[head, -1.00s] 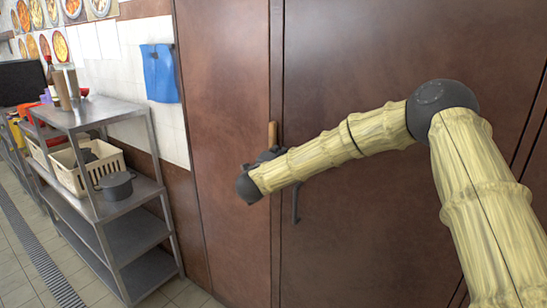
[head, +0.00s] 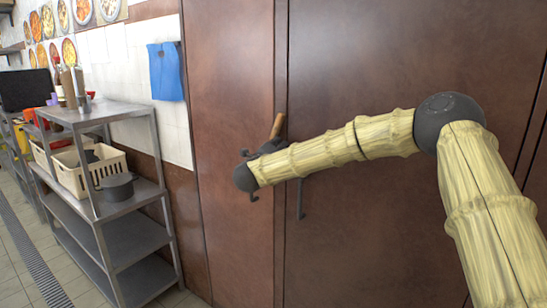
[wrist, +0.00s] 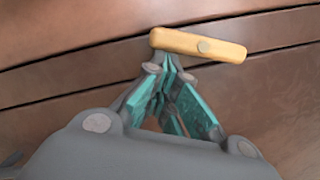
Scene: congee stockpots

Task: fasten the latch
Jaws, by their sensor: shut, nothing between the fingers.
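The latch is a short wooden bar (head: 277,126) at the seam between two brown door panels, tilted to the right at its top in the head view. The wrist view shows the bar (wrist: 222,48) with a round grey pivot, lying across the dark seam. My gripper (wrist: 168,62) is shut and empty. Its fingertips are at the bar's lower edge, near its left end in the wrist view, and seem to touch it. In the head view my wrist and forearm hide the fingertips and the lower part of the bar.
A dark handle (head: 300,198) hangs on the right door panel (head: 400,40), below my forearm.

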